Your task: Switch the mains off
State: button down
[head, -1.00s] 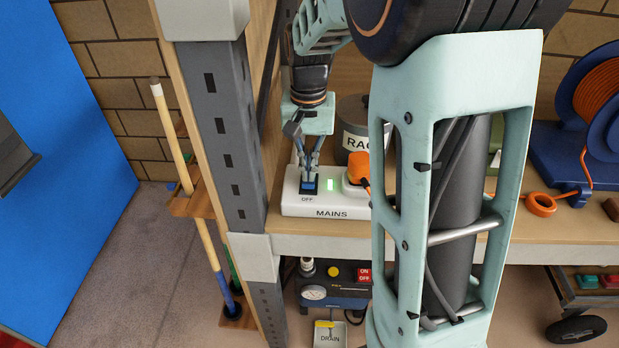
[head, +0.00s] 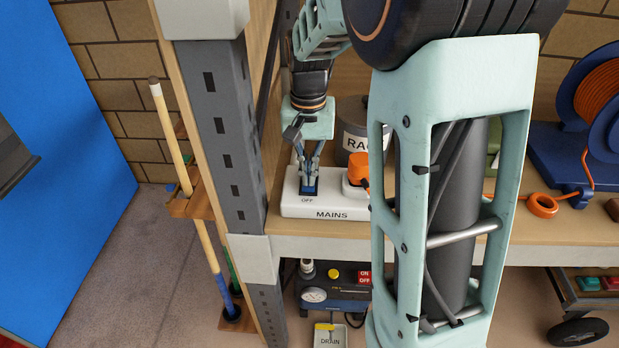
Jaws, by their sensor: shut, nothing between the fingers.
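The mains box is a white block labelled MAINS (head: 331,206) on the wooden shelf, in the head view left of centre. Its dark rocker switch (head: 308,190) has OFF printed at its near edge. My gripper (head: 309,190) points down with its fingers shut and empty, its tips at the switch and covering most of it. They appear to touch it. No green light shows on the box. An orange plug (head: 358,168) sits in the box's right part, partly behind my arm.
A grey tub labelled RAGS (head: 352,140) stands just behind the box. The grey upright post (head: 225,150) is close on the left. A blue reel of orange cord (head: 597,95) stands at right. A compressor (head: 335,290) sits below the shelf.

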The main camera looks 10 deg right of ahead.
notch_tip(320, 180, up, 7)
jog(key=p, duration=0.5)
dwell(0.6)
